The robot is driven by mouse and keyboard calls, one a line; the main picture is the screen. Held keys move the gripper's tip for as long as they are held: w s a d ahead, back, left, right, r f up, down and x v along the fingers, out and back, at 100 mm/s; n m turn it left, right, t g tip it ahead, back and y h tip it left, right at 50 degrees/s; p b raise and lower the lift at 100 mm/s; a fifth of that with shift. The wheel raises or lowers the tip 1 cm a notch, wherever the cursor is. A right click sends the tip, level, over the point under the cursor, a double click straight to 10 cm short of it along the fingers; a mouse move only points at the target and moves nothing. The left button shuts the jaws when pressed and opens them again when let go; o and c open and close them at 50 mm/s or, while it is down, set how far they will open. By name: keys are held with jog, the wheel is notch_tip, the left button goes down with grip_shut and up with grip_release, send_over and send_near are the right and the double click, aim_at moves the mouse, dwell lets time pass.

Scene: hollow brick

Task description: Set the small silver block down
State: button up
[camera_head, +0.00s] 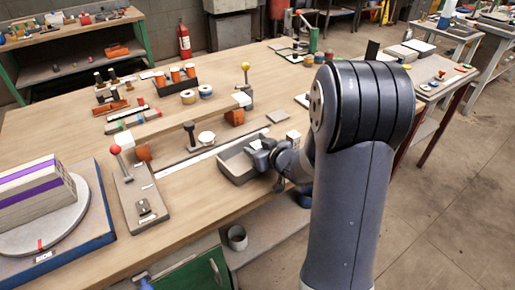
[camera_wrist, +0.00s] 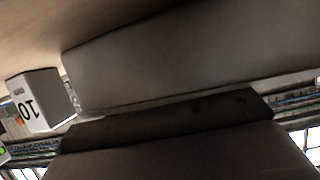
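My gripper (camera_head: 264,152) is low over the right end of a shallow grey open tray (camera_head: 232,167), seen in the head view. A small pale, light-grey piece (camera_head: 256,144) shows at the gripper's end. I cannot tell whether it is the small silver block or part of the gripper. In the wrist view, a broad grey surface and a dark bar fill most of the picture, very close to the camera. The fingertips and anything between them cannot be made out. No silver block can be clearly identified in either view.
A white block marked 10 (camera_wrist: 40,103) stands beside the gripper; a small white block (camera_head: 293,138) shows there in the head view.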

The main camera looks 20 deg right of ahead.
jog(key=shift+o, duration=1.1)
jog(key=shift+r, duration=0.15)
jog(key=shift+s+d+r, duration=0.1)
jog(key=shift+s+r, duration=0.1)
jog(key=p+v, duration=0.2)
jog(key=v, duration=0.9)
jog(key=shift+s, duration=0.3)
